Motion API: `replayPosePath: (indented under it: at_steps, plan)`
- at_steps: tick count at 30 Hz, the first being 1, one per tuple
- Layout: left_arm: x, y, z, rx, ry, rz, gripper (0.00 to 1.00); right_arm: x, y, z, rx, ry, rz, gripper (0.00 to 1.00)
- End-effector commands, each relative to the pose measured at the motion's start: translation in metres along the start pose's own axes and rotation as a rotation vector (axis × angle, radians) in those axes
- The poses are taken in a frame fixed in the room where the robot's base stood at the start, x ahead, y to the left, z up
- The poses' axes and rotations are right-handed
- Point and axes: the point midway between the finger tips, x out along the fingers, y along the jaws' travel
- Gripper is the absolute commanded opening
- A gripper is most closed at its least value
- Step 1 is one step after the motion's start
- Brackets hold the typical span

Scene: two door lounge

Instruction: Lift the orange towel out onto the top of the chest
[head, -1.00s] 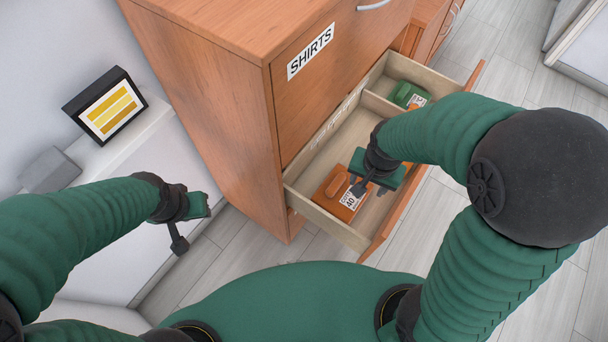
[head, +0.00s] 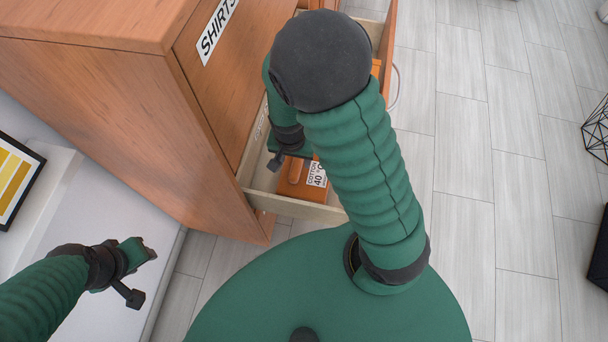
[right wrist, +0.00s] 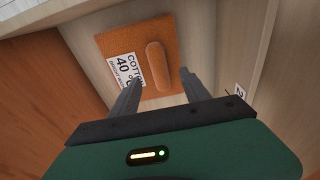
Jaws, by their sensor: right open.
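The orange towel (head: 293,181) lies in the open drawer (head: 312,211) of the wooden chest, partly hidden by my right arm in the head view. In the right wrist view the towel (right wrist: 120,42) is a flat orange block with a raised rounded ridge and a white "COTTON 40" label. My right gripper (right wrist: 160,88) is open and empty, its fingers pointing at the towel on either side of the ridge; contact cannot be told. The chest's top (head: 90,22) is bare where it shows. My left gripper (head: 140,272) hangs left of the chest, away from the towel.
The chest's side panel (head: 130,130) stands between my left gripper and the drawer. A framed yellow picture (head: 15,178) is at the left on a white surface. Grey floor (head: 465,220) is open at the right, with a black wire object (head: 597,132) at its edge.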

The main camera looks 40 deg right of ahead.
Motion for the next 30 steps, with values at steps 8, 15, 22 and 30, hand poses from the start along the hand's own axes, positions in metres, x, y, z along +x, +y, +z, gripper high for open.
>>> replayPosePath:
  at_steps: [8, 15, 22, 30]
  plan:
    - [0.025, 0.0, 0.006, 0.0, 0.0, 0.0, 0.36, 0.049, -0.001, -0.001, 0.001, 0.0, 0.003, 0.55]
    - [0.023, 0.0, 0.005, 0.0, 0.0, 0.0, 0.36, 0.047, -0.001, -0.001, 0.0, 0.001, 0.001, 0.51]
    - [0.023, 0.0, 0.005, 0.0, 0.0, 0.0, 0.36, 0.047, -0.001, -0.001, 0.0, 0.001, 0.002, 0.2]
    - [0.023, 0.0, 0.005, 0.0, 0.0, 0.0, 0.36, 0.047, -0.001, -0.001, -0.001, 0.001, 0.002, 0.0]
